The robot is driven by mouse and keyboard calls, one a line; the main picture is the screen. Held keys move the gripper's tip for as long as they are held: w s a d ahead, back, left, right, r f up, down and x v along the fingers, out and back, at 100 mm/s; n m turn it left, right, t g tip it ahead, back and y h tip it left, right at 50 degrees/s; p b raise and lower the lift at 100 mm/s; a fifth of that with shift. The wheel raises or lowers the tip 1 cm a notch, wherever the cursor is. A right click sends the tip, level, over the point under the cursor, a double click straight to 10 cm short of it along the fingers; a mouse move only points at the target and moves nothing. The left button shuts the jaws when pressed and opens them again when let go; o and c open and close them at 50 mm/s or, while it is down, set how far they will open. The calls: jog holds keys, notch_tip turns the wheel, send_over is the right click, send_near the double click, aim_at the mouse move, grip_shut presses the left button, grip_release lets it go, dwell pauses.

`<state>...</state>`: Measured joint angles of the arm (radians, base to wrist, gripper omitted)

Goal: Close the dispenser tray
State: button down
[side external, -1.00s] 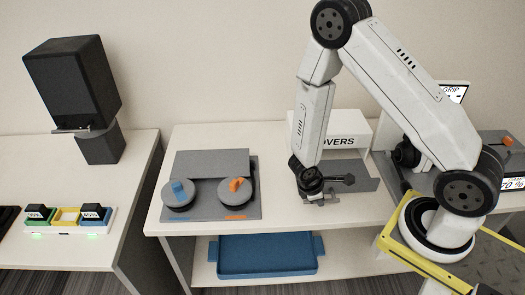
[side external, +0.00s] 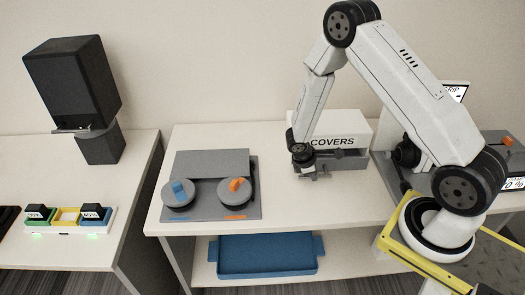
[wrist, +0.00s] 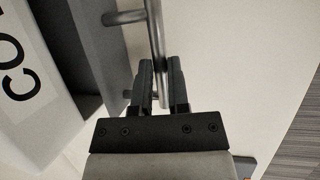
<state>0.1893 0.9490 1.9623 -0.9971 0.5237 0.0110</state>
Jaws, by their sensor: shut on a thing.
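The white dispenser (side external: 345,128), labelled COVERS, stands at the back of the middle table. Its grey tray (side external: 350,160) sits under the white housing with only its front part showing; I cannot tell whether it is fully flush. My gripper (side external: 312,175) is at the front of the tray. In the wrist view, my gripper (wrist: 161,72) is shut on the round metal handle (wrist: 154,30), one finger on each side of the bar. The grey tray front (wrist: 100,35) and the white dispenser wall (wrist: 45,120) show to the left.
A grey station with two round lidded pots (side external: 232,193) lies left on the same table. A blue tray (side external: 266,257) is on the shelf below. A left table holds a dark machine (side external: 75,80) and a coloured block rack (side external: 67,218). The tabletop before the dispenser is clear.

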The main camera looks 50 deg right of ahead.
jog(key=shift+w+d, duration=1.05)
jog(key=shift+w, duration=0.1)
jog(key=c, duration=0.6)
grip_release()
jog(key=shift+s, duration=0.1)
jog(key=shift+v, duration=3.9)
jog(key=shift+a, duration=0.15)
